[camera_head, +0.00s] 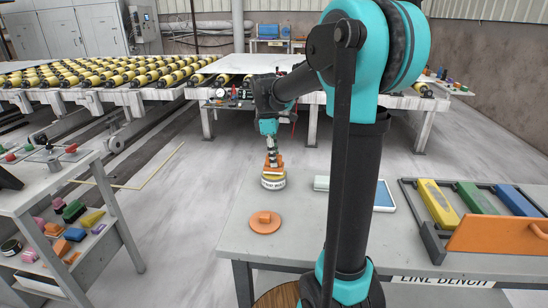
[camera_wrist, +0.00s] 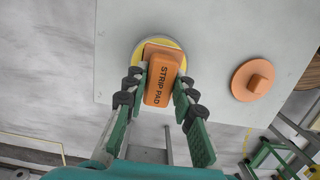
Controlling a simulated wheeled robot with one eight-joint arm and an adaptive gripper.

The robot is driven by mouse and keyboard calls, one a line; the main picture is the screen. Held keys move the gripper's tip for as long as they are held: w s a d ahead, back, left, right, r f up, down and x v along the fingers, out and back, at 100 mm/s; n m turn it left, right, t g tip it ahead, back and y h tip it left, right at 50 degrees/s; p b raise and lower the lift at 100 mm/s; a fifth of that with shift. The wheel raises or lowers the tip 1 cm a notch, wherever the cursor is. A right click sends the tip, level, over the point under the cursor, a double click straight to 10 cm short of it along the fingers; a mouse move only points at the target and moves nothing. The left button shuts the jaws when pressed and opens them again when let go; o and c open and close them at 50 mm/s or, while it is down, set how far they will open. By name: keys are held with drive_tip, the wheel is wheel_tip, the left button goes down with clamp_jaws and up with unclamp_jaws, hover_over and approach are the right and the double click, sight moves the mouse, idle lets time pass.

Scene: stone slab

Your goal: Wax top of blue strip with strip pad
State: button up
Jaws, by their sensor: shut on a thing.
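My gripper (camera_head: 272,158) is shut on the strip pad, an orange block marked "STRIP PAD" (camera_wrist: 160,85) in the wrist view. The pad is at the mouth of a round wax tin (camera_head: 273,183) at the bench's left back edge; its yellow rim (camera_wrist: 138,53) shows around the pad. I cannot tell whether the pad touches the wax. The blue strip (camera_head: 515,200) lies in a dark rack at the right, beside a green strip (camera_head: 476,198) and a yellow strip (camera_head: 438,203). The blue strip is out of the wrist view.
An orange lid with a knob (camera_head: 265,223) lies on the bench (camera_head: 310,235) in front of the tin. An orange panel (camera_head: 500,236) is at the rack's front. A cluttered cart (camera_head: 60,190) stands left.

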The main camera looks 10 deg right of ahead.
drive_tip(key=shift+f, duration=0.5)
idle(1.3)
drive_tip(key=shift+r, duration=3.5)
